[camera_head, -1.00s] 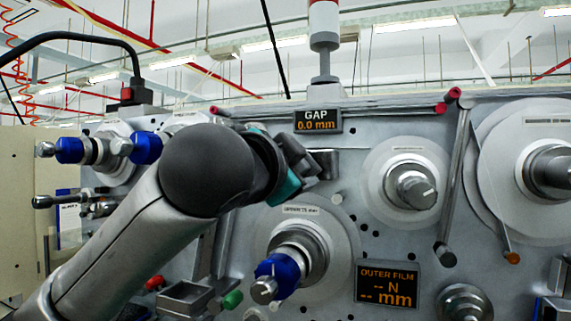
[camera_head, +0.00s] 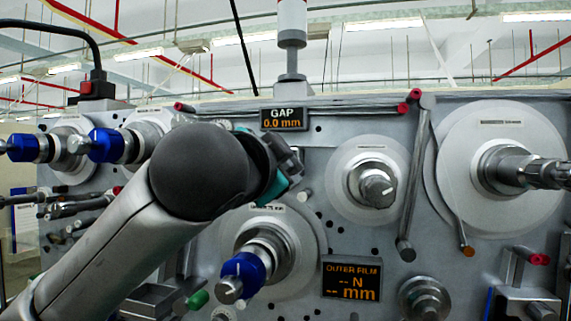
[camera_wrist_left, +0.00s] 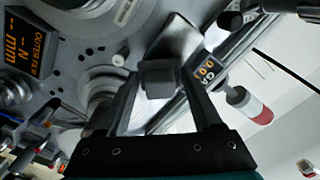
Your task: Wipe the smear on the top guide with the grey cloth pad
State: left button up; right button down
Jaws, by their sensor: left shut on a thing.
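My left gripper (camera_head: 288,165) is in front of the upper middle of the machine panel, just below the GAP display. In the left wrist view its two dark fingers (camera_wrist_left: 165,105) are shut on a small grey block, which I take to be the grey cloth pad (camera_wrist_left: 158,78). A grey metal piece (camera_wrist_left: 176,38) lies just beyond the pad; it may be the top guide, but I cannot tell. I cannot tell whether the pad touches it. I see no smear. In the head view my gripper hides the pad. My right gripper is not in view.
The GAP display (camera_head: 284,118) reads 0.0 mm above my gripper. The OUTER FILM display (camera_head: 351,277) is below right. A spindle with a pale disc (camera_head: 345,165) sticks out to the right. A blue-collared spindle (camera_head: 243,272) is below. A red-and-white cylinder (camera_head: 291,25) stands above.

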pick_arm(q)
jog(key=w+a, duration=0.1)
jog(key=a, duration=0.5)
jog(key=shift+w, duration=0.35)
jog(key=shift+s+a, duration=0.1)
jog(key=shift+a, duration=0.05)
jog(key=s, duration=0.2)
jog(key=s+a, duration=0.1)
jog(key=s, duration=0.2)
jog(key=shift+s+a, duration=0.1)
jog(key=shift+s, duration=0.25)
jog(key=s, duration=0.3)
jog(key=shift+a, duration=0.25)
dwell(0.3)
